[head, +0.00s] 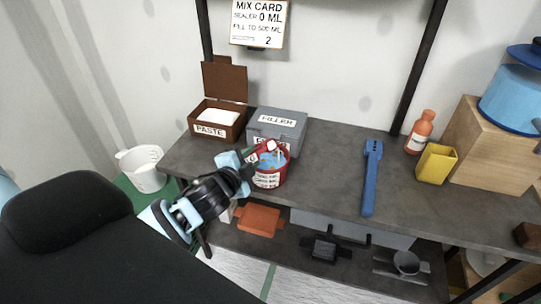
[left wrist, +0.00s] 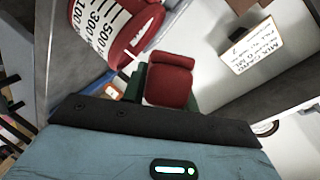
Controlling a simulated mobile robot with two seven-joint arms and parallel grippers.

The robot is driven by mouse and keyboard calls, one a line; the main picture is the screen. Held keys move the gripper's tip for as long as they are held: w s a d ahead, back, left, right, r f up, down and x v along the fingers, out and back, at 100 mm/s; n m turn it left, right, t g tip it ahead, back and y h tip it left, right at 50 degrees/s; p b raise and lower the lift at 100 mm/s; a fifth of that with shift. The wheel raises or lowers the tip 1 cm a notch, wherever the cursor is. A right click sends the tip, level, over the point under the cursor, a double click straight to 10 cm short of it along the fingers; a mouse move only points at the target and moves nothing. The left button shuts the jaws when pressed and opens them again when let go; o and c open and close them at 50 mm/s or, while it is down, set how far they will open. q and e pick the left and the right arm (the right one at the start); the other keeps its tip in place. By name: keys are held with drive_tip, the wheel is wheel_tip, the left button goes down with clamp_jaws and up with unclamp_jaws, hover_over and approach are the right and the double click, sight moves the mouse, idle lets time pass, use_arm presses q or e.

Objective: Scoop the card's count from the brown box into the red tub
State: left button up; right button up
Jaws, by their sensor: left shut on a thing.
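The mix card (head: 258,22) on the wall reads sealer 0 ML, fill to 500 ML, and a 2 beside a small drawing; it also shows in the left wrist view (left wrist: 252,55). The brown box (head: 212,129), labelled PASTE, stands open with white contents. The red tub (head: 270,178) holds something blue; its marked scale shows in the left wrist view (left wrist: 100,25). My left gripper (head: 246,163) is shut on a red scoop (head: 260,149), above the tub's left rim. The scoop's red part shows in the left wrist view (left wrist: 168,78); its bowl's contents are unclear.
A grey filler box (head: 277,124) stands behind the tub. A blue tool (head: 371,180), orange bottle (head: 421,132) and yellow cup (head: 436,163) are to the right. The bench (head: 325,165) is clear between tub and blue tool.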

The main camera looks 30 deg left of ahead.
use_arm(q)
drive_tip(key=shift+d+f+m+t+y+b, duration=0.15)
drive_tip(key=shift+f+m+t+y+b, duration=0.1)
drive_tip(key=shift+m+b, duration=0.45)
drive_tip(key=shift+d+f+m+t+y+b, duration=0.15)
drive_tip(key=shift+m+t+b, duration=0.1)
drive_tip(key=shift+m+b, duration=0.45)
drive_tip(key=m, duration=0.2)
drive_tip(key=f+m+t+b, duration=0.1)
drive_tip(key=m, duration=0.1)
drive_tip(key=shift+s+a+m+t, duration=0.1)
drive_tip(key=shift+a+m+t, duration=0.1)
drive_tip(key=shift+m+t, duration=0.1)
drive_tip(key=m+b, duration=0.1)
drive_tip(key=m, duration=0.1)
drive_tip(key=m+t+b, duration=0.1)
drive_tip(key=m, duration=0.1)
drive_tip(key=shift+a+f+h, duration=0.15)
drive_tip(key=shift+f+h, duration=0.05)
drive_tip(key=shift+h, duration=0.1)
drive_tip(key=shift+m+t+h+b, duration=0.3)
drive_tip(key=shift+m+t, duration=0.1)
drive_tip(key=shift+m, duration=0.7)
use_arm(e)
drive_tip(key=s+f+g, duration=0.1)
drive_tip(key=s+f, duration=0.3)
drive_tip(key=f, duration=0.4)
drive_tip(key=shift+s+a+g, duration=0.25)
drive_tip(key=shift+s+g, duration=0.05)
drive_tip(key=shift+s, duration=0.1)
